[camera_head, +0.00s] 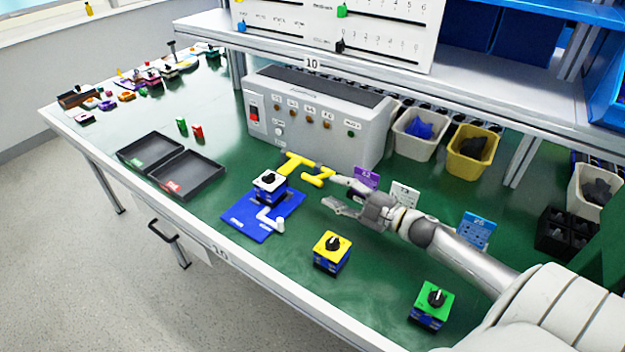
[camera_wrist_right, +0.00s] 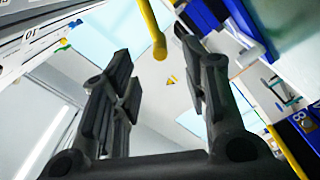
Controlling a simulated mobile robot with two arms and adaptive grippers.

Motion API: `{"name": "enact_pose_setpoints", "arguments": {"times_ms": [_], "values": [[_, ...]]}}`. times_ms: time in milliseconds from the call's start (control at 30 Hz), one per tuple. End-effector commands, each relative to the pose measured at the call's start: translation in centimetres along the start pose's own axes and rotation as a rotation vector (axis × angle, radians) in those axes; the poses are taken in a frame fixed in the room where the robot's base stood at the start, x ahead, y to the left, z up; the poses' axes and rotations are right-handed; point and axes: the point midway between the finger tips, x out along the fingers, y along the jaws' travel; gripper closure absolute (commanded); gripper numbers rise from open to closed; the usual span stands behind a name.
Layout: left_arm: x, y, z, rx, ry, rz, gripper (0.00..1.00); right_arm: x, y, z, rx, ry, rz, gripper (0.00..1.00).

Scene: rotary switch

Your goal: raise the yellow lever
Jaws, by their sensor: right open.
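The yellow lever (camera_head: 300,165) is a branched bar in front of the grey control box, behind the blue base plate. My right gripper (camera_head: 335,190) comes in from the right and is open, with its fingertips just right of the lever's near end. In the right wrist view, a yellow rod (camera_wrist_right: 149,22) with a rounded end comes down from the top edge between the spread fingers (camera_wrist_right: 156,60). Neither finger visibly closes on it. Whether they touch it I cannot tell. My left gripper is not in view.
The grey control box (camera_head: 312,119) stands behind the lever. The blue plate (camera_head: 248,212) with a white-topped switch lies in front. Yellow (camera_head: 332,252) and green (camera_head: 432,305) switch blocks stand nearer. Purple (camera_head: 366,177) and white (camera_head: 405,194) tags stand near the gripper.

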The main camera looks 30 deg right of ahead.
Motion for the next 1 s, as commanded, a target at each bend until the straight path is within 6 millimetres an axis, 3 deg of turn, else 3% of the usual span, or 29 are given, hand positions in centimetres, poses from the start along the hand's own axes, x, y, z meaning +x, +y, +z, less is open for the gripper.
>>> {"name": "enact_pose_setpoints", "arguments": {"times_ms": [300, 500, 933, 1000], "values": [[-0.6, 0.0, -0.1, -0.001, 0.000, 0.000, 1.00, 5.1, 0.2, 0.0, 0.001, -0.001, 0.003, 0.58], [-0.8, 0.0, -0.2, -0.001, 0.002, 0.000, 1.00, 7.2, 0.1, 0.0, 0.001, -0.001, 0.002, 0.58], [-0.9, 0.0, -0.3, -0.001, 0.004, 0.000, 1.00, 7.9, 0.0, 0.0, 0.000, -0.001, 0.000, 0.58], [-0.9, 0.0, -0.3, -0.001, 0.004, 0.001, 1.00, 7.9, 0.0, 0.0, 0.000, -0.001, 0.000, 0.66]]}}
